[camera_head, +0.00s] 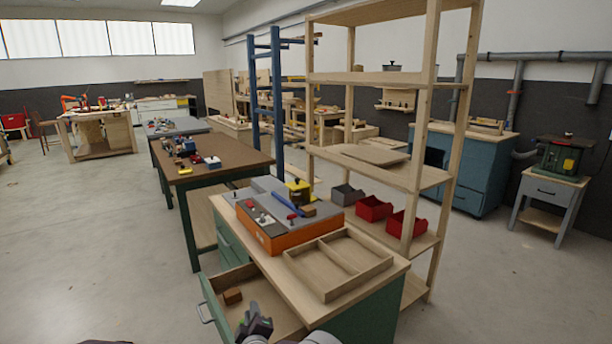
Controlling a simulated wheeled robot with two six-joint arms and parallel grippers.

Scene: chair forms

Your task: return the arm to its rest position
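My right gripper (256,318) shows at the bottom of the head view, over the open drawer (262,290) of the green cabinet. Its dark fingers are small and seen from behind, so I cannot tell whether they are open or shut. A small brown wooden block (232,296) lies in the drawer, to the left of the gripper and apart from it. My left gripper is not in view.
The cabinet's wooden top (283,271) holds an orange and grey box (272,232) and a divided wooden tray (338,262). A wooden shelf (440,180) with red and grey bins stands behind. A brown table (215,155) is further back. The floor at left is clear.

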